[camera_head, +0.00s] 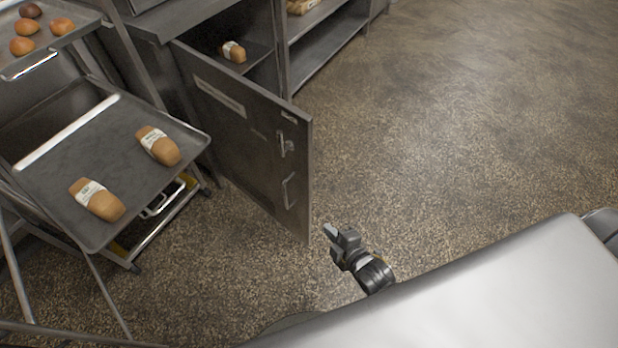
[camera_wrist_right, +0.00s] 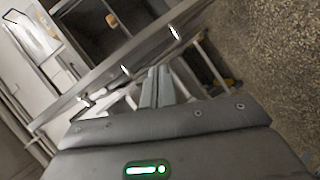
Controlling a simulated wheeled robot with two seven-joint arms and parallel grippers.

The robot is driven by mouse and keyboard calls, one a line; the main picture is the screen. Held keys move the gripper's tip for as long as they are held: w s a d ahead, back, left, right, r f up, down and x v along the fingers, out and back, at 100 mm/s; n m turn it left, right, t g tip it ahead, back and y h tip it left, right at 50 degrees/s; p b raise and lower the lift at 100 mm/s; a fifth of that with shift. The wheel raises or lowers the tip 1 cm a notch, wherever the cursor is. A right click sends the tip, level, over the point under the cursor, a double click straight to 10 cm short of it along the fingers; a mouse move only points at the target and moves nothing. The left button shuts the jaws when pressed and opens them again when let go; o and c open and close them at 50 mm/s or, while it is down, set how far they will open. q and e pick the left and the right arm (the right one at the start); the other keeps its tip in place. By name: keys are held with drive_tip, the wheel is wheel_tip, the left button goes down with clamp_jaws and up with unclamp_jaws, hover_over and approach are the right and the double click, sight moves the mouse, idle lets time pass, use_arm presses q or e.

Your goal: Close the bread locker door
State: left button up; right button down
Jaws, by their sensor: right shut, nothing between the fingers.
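The bread locker door (camera_head: 243,140) is a dark metal panel that stands wide open, swung out from the locker into the room. It has a latch and a pull handle (camera_head: 288,191) near its free edge. Inside the locker, a wrapped loaf (camera_head: 233,52) lies on a shelf. My right gripper (camera_head: 331,232) is shut and empty, just right of the door's free lower corner, apart from it in the head view. In the right wrist view, the shut fingers (camera_wrist_right: 158,88) point towards the door (camera_wrist_right: 125,55), which crosses the picture diagonally. My left gripper is not in view.
A rack with a tray (camera_head: 110,205) holding two wrapped loaves stands left of the door. A higher tray (camera_head: 40,62) with buns is at the upper left. Steel shelving (camera_head: 318,45) stands right of the locker. The speckled floor (camera_head: 470,110) to the right is clear.

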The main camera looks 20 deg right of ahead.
sight(310, 169)
wheel_tip(310, 169, up, 16)
drive_tip(key=a+n+t+y+b, duration=0.2)
drive_tip(key=a+n+t, duration=0.1)
drive_tip(key=n+t, duration=0.1)
drive_tip(key=w, duration=1.1)
drive_tip(key=shift+w+d+f, duration=0.1)
drive_tip(key=shift+w+d, duration=0.2)
drive_tip(key=shift+w, duration=0.1)
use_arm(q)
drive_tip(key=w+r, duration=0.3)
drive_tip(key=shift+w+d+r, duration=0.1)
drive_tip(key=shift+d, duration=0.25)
use_arm(e)
drive_tip(key=shift+d, duration=0.1)
drive_tip(key=shift+w, duration=0.1)
